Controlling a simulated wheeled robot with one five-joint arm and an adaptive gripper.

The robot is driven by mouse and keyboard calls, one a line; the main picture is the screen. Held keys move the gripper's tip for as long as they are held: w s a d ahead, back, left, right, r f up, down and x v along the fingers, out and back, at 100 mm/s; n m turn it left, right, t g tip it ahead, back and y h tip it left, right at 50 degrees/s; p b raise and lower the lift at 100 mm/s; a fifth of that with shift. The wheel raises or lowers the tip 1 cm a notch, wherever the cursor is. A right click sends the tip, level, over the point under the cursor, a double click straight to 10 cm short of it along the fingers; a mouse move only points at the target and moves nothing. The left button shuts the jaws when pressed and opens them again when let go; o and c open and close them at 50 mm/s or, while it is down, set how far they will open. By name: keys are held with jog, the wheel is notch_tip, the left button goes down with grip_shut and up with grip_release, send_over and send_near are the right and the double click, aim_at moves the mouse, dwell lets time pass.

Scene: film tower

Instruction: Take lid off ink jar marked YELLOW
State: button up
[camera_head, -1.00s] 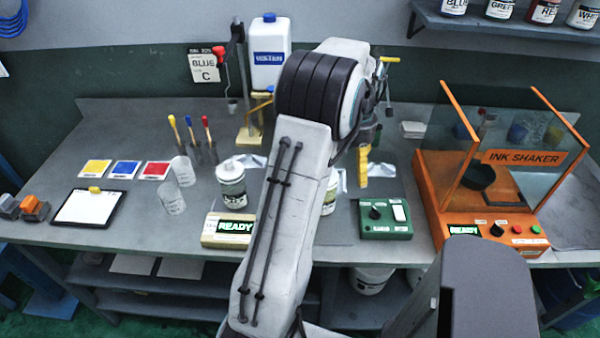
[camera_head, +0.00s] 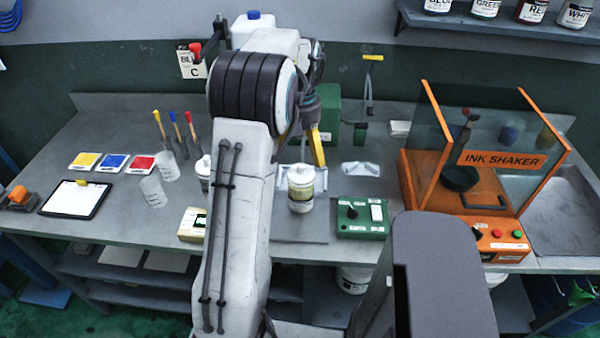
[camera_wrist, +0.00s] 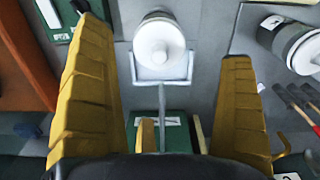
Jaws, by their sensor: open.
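A white-lidded ink jar (camera_head: 301,190) stands upright on the bench, right of my arm; its label is too small to read. Its round white lid is on it and shows in the wrist view (camera_wrist: 160,45). My gripper (camera_head: 317,147) is open and empty, its yellow finger pointing down just behind and above this jar. In the wrist view my gripper (camera_wrist: 164,42) has its two yellow fingers apart, with the jar lid beyond and between them. A second white-lidded jar (camera_head: 204,168) is mostly hidden by my arm; it shows at the right in the wrist view (camera_wrist: 293,45).
A green control box (camera_head: 362,216) stands right of the jar. The orange ink shaker (camera_head: 470,190) with clear panels is farther right. Brushes (camera_head: 175,130), a clear cup (camera_head: 153,190) and a clipboard (camera_head: 75,198) are at left. A pale bracket (camera_wrist: 160,72) lies by the jar.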

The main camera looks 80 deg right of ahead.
aim_at(301, 165)
jog(key=shift+d+f+p, duration=0.1)
jog(key=shift+f+p, duration=0.45)
jog(key=shift+f, duration=2.9)
jog(key=shift+c, duration=0.4)
jog(key=c, duration=1.4)
jog(key=shift+o, duration=0.2)
